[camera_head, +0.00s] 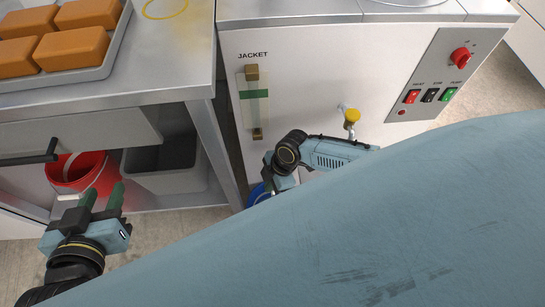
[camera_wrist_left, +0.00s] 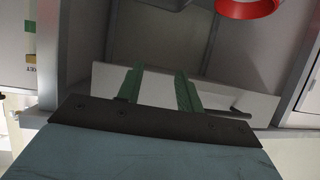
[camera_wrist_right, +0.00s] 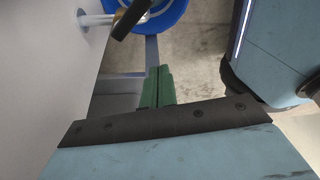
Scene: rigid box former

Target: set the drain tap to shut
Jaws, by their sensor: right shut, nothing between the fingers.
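The drain tap shows in the right wrist view as a metal spout (camera_wrist_right: 97,18) coming out of the pale machine wall, with a black lever (camera_wrist_right: 131,18) slanting across it. It is cut off by the top edge, so its full setting cannot be read.
A blue bucket (camera_wrist_right: 170,20) stands beneath the tap. The machine front carries a jacket sight glass (camera_head: 254,103), a yellow knob (camera_head: 352,115) and a switch panel (camera_head: 440,80). A red bucket (camera_head: 90,176) and grey bin (camera_head: 165,172) sit under the bench, near my left gripper.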

